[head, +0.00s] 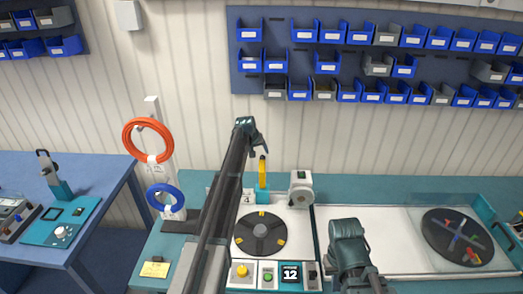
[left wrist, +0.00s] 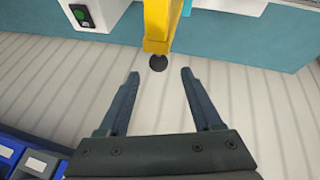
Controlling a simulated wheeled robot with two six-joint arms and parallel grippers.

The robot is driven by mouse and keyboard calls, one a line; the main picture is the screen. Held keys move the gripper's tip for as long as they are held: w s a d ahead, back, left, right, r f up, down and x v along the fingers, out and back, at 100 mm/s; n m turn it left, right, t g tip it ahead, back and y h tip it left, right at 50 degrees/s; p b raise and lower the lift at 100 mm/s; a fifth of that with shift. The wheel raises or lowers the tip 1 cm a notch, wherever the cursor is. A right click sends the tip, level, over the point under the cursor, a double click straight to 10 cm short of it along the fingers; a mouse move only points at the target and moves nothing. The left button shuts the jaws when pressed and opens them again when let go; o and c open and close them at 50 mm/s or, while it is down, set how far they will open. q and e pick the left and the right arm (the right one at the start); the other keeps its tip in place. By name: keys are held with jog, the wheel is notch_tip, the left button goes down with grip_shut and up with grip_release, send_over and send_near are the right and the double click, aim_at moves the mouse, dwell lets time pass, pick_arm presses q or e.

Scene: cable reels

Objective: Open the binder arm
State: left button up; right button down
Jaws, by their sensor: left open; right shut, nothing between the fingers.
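The binder arm is the yellow upright lever (head: 262,173) behind the dark round reel plate (head: 260,234) of the winding machine. In the left wrist view the yellow lever (left wrist: 158,25) ends in a black ball knob (left wrist: 158,63). My left gripper (head: 260,148) is open just above the lever's top in the head view. In the left wrist view its fingertips (left wrist: 160,74) are on either side of the knob, with gaps on both sides. My right gripper (head: 347,229) is shut and empty, low over the white surface right of the machine.
A grey-white device (head: 301,188) stands right of the lever. An orange cable coil (head: 148,140) and a blue coil (head: 165,197) hang on a stand at left.

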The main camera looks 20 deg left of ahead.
pick_arm(q)
jog(key=p+v, duration=0.2)
jog(key=v, duration=0.2)
pick_arm(e)
notch_tip(320, 180, up, 4)
jog(key=shift+f, duration=0.25)
pick_arm(q)
jog(key=shift+f, duration=0.1)
